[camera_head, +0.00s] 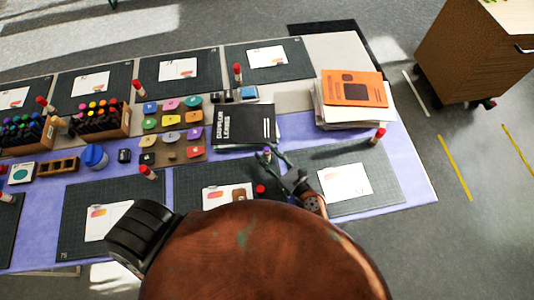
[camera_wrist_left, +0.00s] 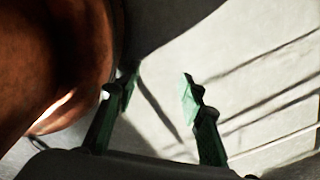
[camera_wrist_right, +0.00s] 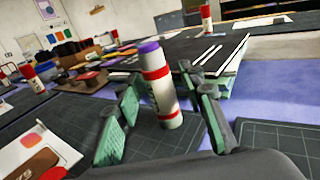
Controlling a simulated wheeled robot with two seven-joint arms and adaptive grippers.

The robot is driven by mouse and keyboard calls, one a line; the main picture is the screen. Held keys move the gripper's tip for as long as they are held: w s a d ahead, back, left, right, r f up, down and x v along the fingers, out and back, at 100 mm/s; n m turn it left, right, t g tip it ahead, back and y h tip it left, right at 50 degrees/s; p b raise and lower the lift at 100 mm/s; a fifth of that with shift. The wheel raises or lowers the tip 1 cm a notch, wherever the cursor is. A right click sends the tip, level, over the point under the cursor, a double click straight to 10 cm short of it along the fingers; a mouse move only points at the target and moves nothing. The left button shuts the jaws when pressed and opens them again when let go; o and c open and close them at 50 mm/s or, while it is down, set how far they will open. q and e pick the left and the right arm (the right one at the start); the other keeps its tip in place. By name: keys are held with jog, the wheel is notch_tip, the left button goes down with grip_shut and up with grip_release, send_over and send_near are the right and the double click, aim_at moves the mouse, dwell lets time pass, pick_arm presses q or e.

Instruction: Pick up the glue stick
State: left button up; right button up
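A white glue stick with red bands and a purple cap (camera_wrist_right: 158,88) stands upright in the right wrist view. Its purple cap (camera_head: 267,151) also shows in the head view, close to the fingertips of my right gripper (camera_head: 272,160). In the right wrist view, my right gripper (camera_wrist_right: 170,110) is open, with one green-padded finger on each side of the glue stick. Gaps show between the stick and both fingers. My left gripper (camera_wrist_left: 155,92) is open and empty above the grey floor in the left wrist view. It cannot be made out in the head view.
Several red-capped glue sticks stand about the tables, one at the right (camera_head: 377,136). A black book (camera_head: 244,124) lies just behind the purple-capped stick. A paper stack with an orange folder (camera_head: 354,89) is behind right. Cutting mats (camera_head: 385,185) with white cards lie along the front.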

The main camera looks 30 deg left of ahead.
grip_shut()
jog(key=shift+r, duration=0.1)
